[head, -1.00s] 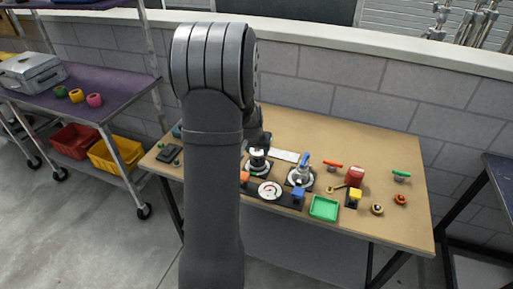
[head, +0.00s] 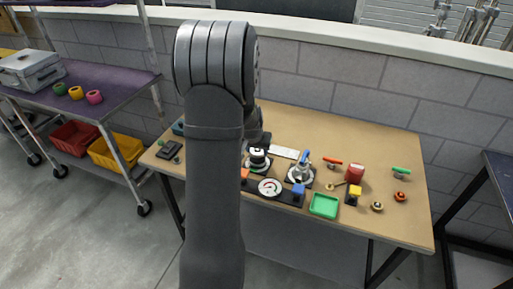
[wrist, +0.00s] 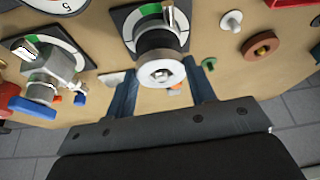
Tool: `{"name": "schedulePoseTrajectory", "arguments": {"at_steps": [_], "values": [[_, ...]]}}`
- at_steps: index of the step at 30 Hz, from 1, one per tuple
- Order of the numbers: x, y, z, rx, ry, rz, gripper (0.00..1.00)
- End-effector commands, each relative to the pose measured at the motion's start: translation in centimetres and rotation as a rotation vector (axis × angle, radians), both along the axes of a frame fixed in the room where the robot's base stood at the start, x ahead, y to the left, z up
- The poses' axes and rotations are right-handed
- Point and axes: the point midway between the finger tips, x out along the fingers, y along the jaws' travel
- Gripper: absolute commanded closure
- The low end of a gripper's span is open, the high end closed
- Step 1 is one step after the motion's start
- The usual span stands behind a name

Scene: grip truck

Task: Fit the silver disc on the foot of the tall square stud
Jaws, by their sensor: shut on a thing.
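My gripper shows in the wrist view (wrist: 163,80), pointing down with a finger on each side of a round black-and-silver piece. This looks like the silver disc (wrist: 149,75), a pale round face around a small bright centre with a dark body behind it. The square stud cannot be made out clearly. The lower contact is hidden by the dark body.
A grey valve with a blue handle (head: 303,172) stands close by on another dial plate. A green tray (head: 323,206), a red can (head: 355,173) and a round gauge (head: 269,188) are nearby. The back of the table is mostly clear.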

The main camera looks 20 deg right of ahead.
Motion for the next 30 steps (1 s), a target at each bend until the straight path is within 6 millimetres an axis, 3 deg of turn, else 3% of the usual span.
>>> {"name": "schedulePoseTrajectory", "arguments": {"at_steps": [30], "values": [[0.0,0.0,-1.2,0.0,0.0,0.0,0.74]]}}
